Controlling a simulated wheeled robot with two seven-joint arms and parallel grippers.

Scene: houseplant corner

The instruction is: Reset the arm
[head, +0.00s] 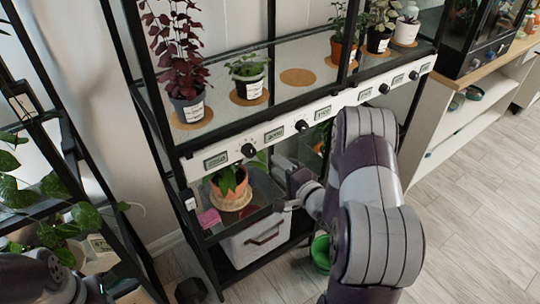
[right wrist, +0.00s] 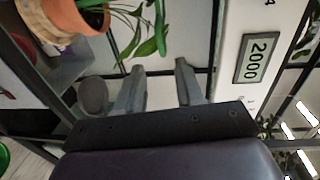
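My right gripper (head: 281,184) reaches in from the right at the lower shelf of the black plant rack. In the right wrist view its two fingers (right wrist: 160,80) stand apart with nothing between them, so it is open and empty. A plant in a terracotta pot (head: 232,190) stands on that shelf, left of the gripper and apart from it. The pot also shows at the top left of the right wrist view (right wrist: 72,16), its leaves beyond the fingers. Part of my left arm (head: 45,278) shows at the lower left; its gripper is not seen.
The rack's white control strip (head: 285,128) with knobs and displays runs just above my right gripper. A pink block (head: 209,217) lies on the lower shelf. A white bin (head: 245,247) sits below. Several potted plants stand on the upper shelf. Open floor (head: 470,215) lies right.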

